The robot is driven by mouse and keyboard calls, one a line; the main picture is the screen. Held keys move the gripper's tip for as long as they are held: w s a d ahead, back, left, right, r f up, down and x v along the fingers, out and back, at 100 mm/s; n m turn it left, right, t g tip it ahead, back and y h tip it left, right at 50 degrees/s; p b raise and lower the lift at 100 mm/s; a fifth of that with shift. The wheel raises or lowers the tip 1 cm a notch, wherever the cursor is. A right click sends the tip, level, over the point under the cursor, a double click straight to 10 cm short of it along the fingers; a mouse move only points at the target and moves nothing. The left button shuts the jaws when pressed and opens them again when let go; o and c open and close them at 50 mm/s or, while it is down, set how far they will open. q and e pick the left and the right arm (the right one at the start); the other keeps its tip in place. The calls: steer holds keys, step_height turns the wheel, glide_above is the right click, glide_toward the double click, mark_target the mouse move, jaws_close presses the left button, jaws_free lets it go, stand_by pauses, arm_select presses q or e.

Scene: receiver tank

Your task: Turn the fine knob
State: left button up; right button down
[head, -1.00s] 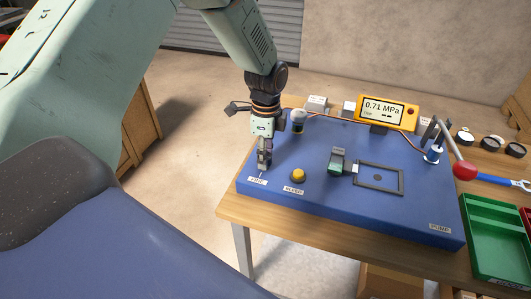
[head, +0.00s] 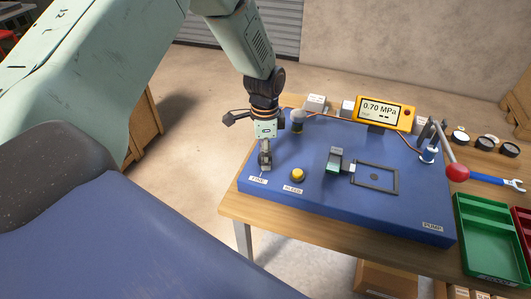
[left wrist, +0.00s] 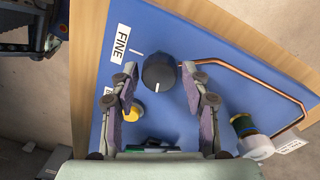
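The fine knob (left wrist: 158,72), dark and round with a white pointer line, shows in the left wrist view beside the FINE label (left wrist: 121,43). In the head view my left gripper (head: 265,167) points down over the near left corner of the blue panel (head: 300,150), above the FINE label (head: 258,180), and hides the knob. In the left wrist view its two fingers stand apart on either side of the knob, with blue panel showing between each finger and the knob.
A yellow bleed button (head: 297,175) sits right of the gripper. Behind it stand a capped post (head: 298,119) and a copper pipe (head: 335,118). The orange gauge (head: 385,112) reads 0.70 MPa. A red-knobbed lever (head: 457,172) and a green tray (head: 490,238) are at the right.

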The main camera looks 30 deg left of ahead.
arm_select(q)
steer(key=shift+o, duration=0.8)
steer(key=shift+d, duration=0.1)
step_height(320, 180, up, 12)
steer(key=shift+w+a, duration=0.2)
